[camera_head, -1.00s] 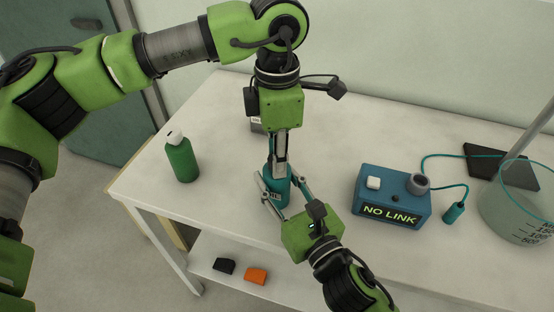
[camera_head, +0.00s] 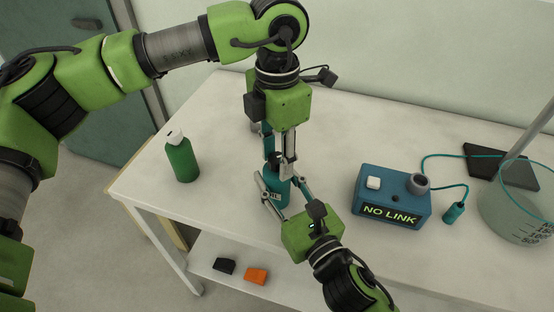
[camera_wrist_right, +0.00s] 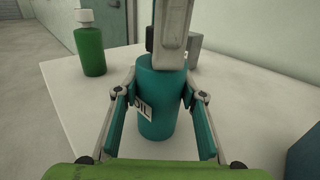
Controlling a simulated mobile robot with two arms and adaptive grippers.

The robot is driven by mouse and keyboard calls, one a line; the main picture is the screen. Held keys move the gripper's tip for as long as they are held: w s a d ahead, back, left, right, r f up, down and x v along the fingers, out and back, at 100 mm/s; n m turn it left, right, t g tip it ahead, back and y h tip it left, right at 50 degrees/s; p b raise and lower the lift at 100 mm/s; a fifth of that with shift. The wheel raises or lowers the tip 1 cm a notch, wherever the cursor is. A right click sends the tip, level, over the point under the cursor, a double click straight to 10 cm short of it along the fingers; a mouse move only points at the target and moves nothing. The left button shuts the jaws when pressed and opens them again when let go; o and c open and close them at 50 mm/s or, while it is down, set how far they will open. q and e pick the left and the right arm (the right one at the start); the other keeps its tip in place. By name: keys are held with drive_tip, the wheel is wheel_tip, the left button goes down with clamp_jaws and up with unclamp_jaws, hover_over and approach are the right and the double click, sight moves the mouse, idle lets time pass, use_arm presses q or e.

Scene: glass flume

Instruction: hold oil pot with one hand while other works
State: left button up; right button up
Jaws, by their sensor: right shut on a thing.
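The oil pot (camera_head: 277,187) is a teal cylinder with a pale label, upright on the white table in the head view. It also shows in the right wrist view (camera_wrist_right: 157,102). My right gripper (camera_head: 279,194) is shut on its sides, one finger on each side. My left gripper (camera_head: 278,154) points down over the pot's top, its fingers apart. A dark part at the pot's top shows between them. In the right wrist view one left finger hides part of the pot's top; whether it touches is unclear.
A green bottle with a white cap (camera_head: 181,157) stands left of the pot. A blue box reading NO LINK (camera_head: 391,196) is on the right, cabled to a teal plug (camera_head: 453,213). A glass beaker (camera_head: 520,205) stands at far right. Black and orange blocks (camera_head: 256,275) lie on the lower shelf.

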use_arm(q)
drive_tip(key=m, duration=1)
drive_tip(key=c, duration=0.7)
